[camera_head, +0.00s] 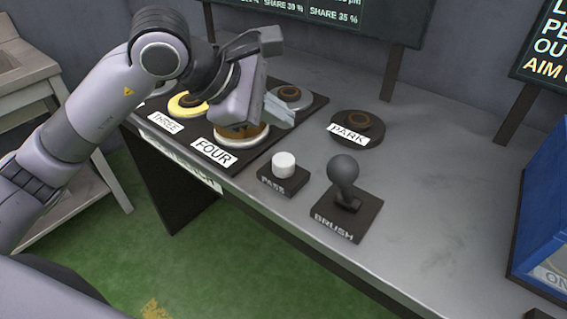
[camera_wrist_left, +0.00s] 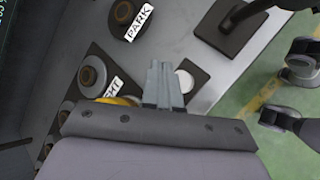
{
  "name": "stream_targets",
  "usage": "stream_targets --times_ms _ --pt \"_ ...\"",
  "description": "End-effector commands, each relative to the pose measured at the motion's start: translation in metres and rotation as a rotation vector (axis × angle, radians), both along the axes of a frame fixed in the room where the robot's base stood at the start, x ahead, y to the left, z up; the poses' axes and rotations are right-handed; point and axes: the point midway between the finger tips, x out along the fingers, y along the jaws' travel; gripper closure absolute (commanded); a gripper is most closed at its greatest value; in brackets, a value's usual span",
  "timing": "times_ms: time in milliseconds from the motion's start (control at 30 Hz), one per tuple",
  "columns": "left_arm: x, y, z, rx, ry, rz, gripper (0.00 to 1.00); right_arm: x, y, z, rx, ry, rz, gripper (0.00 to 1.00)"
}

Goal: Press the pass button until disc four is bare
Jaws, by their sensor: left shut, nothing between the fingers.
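The white pass button (camera_head: 284,163) stands on a small black box marked PASS near the table's front edge. It also shows in the left wrist view (camera_wrist_left: 186,80), partly behind the fingers. Disc four (camera_head: 243,141), behind the FOUR label, shows a brown and pale rim; my gripper hides most of its top. My left gripper (camera_head: 283,111) is shut and empty, above the table beyond the button in the head view. Its closed fingers also show in the left wrist view (camera_wrist_left: 163,82).
A dark brush lever (camera_head: 343,172) stands right of the button. A PARK disc (camera_head: 354,123) lies behind it. Disc three (camera_head: 187,104) is yellow with a dark centre. A blue bin (camera_head: 545,205) stands at the far right.

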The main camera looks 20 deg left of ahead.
Motion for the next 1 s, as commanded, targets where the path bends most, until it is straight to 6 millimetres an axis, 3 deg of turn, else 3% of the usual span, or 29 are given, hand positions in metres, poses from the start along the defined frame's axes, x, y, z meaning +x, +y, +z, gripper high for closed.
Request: stream_targets --times_ms 100,333,1000 --pt "0.0 0.0 -0.024 -0.001 0.002 0.001 1.0 0.0 0.001 -0.013 0.002 0.009 0.002 1.0" --pt "0.0 0.0 -0.048 -0.001 -0.002 0.001 1.0 0.001 0.004 -0.03 0.01 0.004 0.009 1.0" --pt "0.0 0.0 -0.051 -0.001 0.0 0.001 1.0 0.003 0.006 -0.032 0.015 0.002 0.006 1.0"
